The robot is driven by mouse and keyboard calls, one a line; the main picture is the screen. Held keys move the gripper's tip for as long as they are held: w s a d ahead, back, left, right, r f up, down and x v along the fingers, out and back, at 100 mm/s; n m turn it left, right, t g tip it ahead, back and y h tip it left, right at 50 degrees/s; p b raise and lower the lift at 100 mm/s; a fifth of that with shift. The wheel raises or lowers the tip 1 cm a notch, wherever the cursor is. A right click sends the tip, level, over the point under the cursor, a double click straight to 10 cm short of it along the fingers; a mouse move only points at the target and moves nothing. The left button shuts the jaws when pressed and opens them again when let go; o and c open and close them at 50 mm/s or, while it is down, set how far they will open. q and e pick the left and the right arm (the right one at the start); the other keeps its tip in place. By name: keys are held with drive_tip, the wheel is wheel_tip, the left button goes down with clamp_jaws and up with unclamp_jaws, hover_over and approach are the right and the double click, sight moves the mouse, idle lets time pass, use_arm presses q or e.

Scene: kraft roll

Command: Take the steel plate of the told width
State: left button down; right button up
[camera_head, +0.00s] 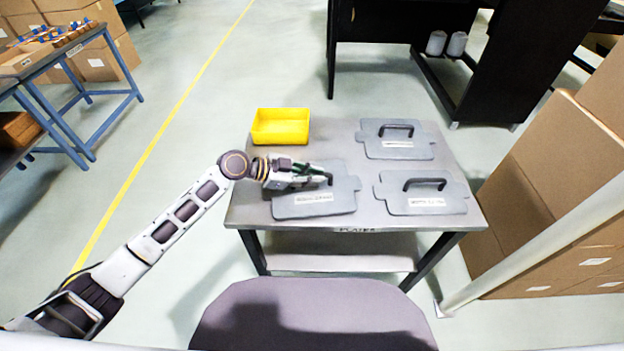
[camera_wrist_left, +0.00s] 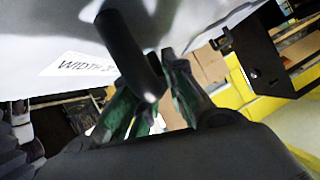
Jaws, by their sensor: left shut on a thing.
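Three grey steel plates with dark handles and white labels are at the table. The left plate (camera_head: 345,203) is at the front left, the second plate (camera_head: 366,150) lies at the back right, and the third plate (camera_head: 394,203) lies at the front right. My left gripper (camera_head: 322,177) is shut on the left plate's handle. In the left wrist view the green-padded fingers (camera_wrist_left: 160,98) close around the black handle (camera_wrist_left: 128,48), beside a label (camera_wrist_left: 80,67) reading "WIDTH", its number cut off. I cannot tell whether this plate touches the table. My right gripper is not in view.
A yellow bin (camera_head: 281,128) stands at the back left of the grey table (camera_head: 350,225). Stacked cardboard boxes (camera_head: 540,190) and a pale post (camera_head: 545,255) stand at the right. A black bench (camera_head: 385,22) is behind.

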use_arm(q)
wheel_tip(320, 180, up, 9)
drive_tip(key=shift+r, duration=0.1)
idle(0.4)
idle(0.5)
